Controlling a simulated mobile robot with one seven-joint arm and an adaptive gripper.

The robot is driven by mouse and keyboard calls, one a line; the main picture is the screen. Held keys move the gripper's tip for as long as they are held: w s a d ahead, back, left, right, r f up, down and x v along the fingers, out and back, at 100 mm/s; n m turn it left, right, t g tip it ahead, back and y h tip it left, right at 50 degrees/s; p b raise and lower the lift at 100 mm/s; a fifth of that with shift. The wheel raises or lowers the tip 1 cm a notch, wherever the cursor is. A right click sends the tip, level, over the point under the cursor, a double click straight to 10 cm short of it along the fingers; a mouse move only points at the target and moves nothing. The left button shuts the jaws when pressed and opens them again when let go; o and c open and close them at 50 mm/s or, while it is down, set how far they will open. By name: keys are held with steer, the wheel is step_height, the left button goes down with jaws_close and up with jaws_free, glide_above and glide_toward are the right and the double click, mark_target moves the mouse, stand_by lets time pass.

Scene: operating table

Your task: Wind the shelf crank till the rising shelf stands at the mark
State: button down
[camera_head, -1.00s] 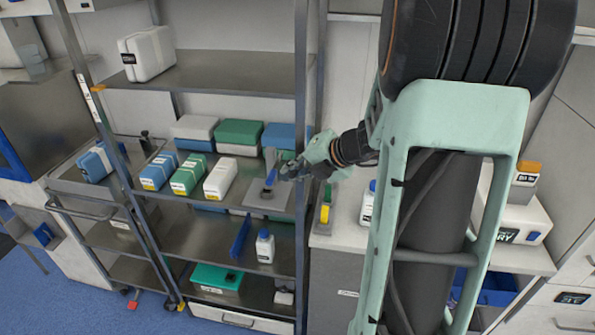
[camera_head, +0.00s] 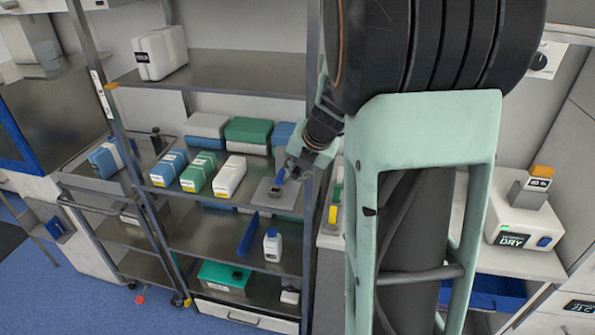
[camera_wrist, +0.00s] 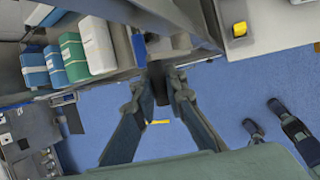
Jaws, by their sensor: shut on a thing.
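The shelf crank (camera_head: 277,187) sits on a grey plate at the right end of the middle shelf. My gripper (camera_head: 291,171) is at the crank, and its fingers partly hide the handle. In the wrist view my gripper (camera_wrist: 157,84) is shut on a dark upright piece, apparently the crank handle. The upper shelf (camera_head: 225,72), which looks like the rising one, carries a white case and has an orange tab (camera_head: 112,86) at its front left corner. The tab is beside a white strip (camera_head: 102,94) on the left post. I cannot read the mark on the strip.
Blue, green and white boxes (camera_head: 198,174) stand left of the crank. A white bottle (camera_head: 272,245) stands on the shelf below. The right shelf post (camera_head: 313,120) is close to my gripper. A counter with a white device (camera_head: 520,222) is at the right.

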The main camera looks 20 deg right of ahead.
mark_target(295, 169)
steer(key=shift+a, duration=0.2)
stand_by(0.3)
steer(key=c, duration=1.9)
jaws_free()
steer(key=shift+f, duration=0.1)
steer(key=shift+c, duration=0.2)
steer(key=shift+r, duration=5.05)
